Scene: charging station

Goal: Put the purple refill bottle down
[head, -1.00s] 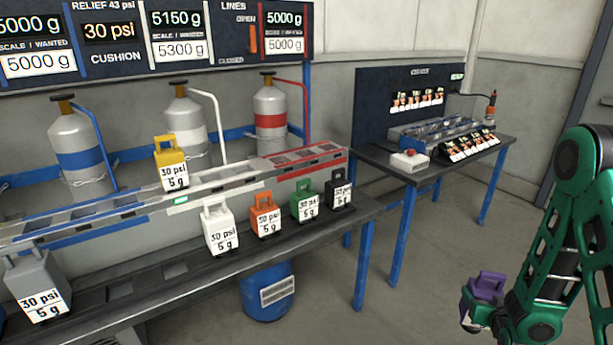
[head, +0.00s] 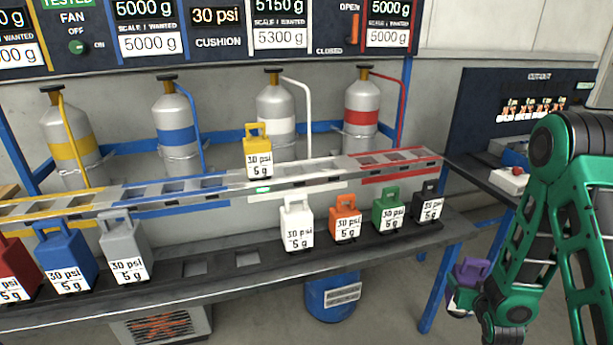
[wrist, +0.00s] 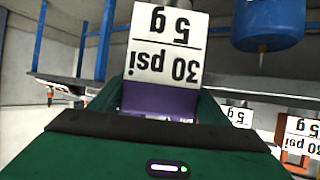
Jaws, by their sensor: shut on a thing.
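The purple refill bottle (head: 470,272) is at the lower right of the head view, held low beside the bench, in front of its right end. My gripper (head: 462,296) is shut on it; the fingers are partly hidden there. In the wrist view the bottle (wrist: 160,100) appears upside down, with its white "30 psi 5 g" label facing the camera. The lower shelf (head: 221,271) of the bench holds a row of other bottles and has bare square places between the grey bottle (head: 124,248) and the white bottle (head: 297,224).
Red, blue (head: 66,257), orange (head: 345,218), green (head: 388,208) and black (head: 429,202) bottles stand on the shelf. A yellow bottle (head: 258,152) sits on the raised rail. Gas cylinders stand behind. A second table (head: 480,170) is at right; a blue drum (head: 332,298) is below.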

